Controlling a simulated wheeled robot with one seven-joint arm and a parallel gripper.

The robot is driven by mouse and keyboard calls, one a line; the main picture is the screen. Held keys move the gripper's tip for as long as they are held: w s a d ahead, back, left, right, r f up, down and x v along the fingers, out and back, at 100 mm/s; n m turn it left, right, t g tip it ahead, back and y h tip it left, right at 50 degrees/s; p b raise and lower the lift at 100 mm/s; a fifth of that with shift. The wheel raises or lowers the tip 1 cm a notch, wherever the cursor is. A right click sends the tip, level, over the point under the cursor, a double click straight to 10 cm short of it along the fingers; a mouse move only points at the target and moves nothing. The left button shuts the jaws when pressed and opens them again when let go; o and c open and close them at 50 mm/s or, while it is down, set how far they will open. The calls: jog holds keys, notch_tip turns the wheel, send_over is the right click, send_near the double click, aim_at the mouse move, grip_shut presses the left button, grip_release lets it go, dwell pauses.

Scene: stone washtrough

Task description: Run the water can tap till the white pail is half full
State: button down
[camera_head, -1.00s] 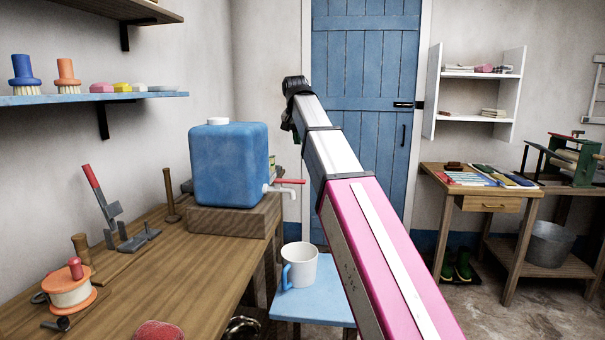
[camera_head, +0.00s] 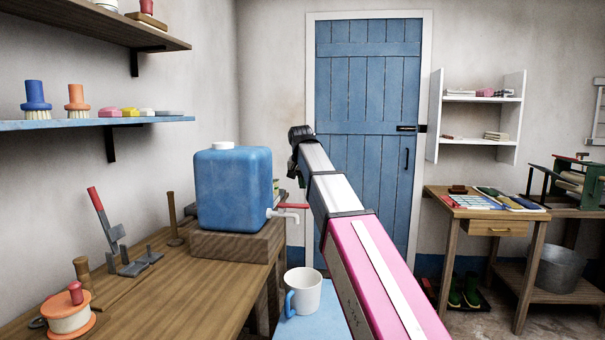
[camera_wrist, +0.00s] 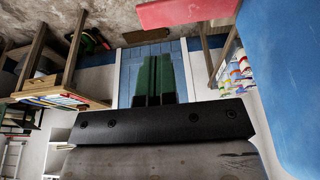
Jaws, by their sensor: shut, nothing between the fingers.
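The blue water can (camera_head: 233,190) with a white cap stands on a wooden block on the bench. Its white tap (camera_head: 285,215) sticks out to the right, with a red lever (camera_head: 292,206) pointing right. No stream shows under the spout. The white pail (camera_head: 303,291), mug-shaped with a blue handle, stands upright below the tap; I cannot tell its water level. My gripper (camera_wrist: 154,75) has green fingers shut and empty in the wrist view. The red lever (camera_wrist: 185,12) and blue can (camera_wrist: 290,80) show there, apart from the fingers. In the head view my arm's end mostly hides the gripper.
The pail stands on a light-blue stool (camera_head: 312,325). The wooden block (camera_head: 235,245) and workbench (camera_head: 190,285) lie left of my arm. A blue door (camera_head: 365,80) is behind. A side table (camera_head: 480,212) stands at right.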

aim_at(305, 205)
jog(key=shift+s+x, duration=0.2)
jog(key=shift+x, duration=0.75)
jog(key=shift+s+x, duration=0.15)
jog(key=shift+x, duration=0.8)
jog(key=shift+s+x, duration=0.2)
jog(key=shift+x, duration=0.75)
jog(key=shift+f, duration=0.25)
jog(key=shift+s+d+f+y, duration=0.15)
jog(key=shift+d+f+y, duration=0.05)
jog(key=shift+f+y, duration=0.4)
jog(key=shift+f+t+y, duration=0.3)
jog(key=shift+f+y, duration=0.25)
jog(key=shift+y, duration=0.05)
dwell(3.7)
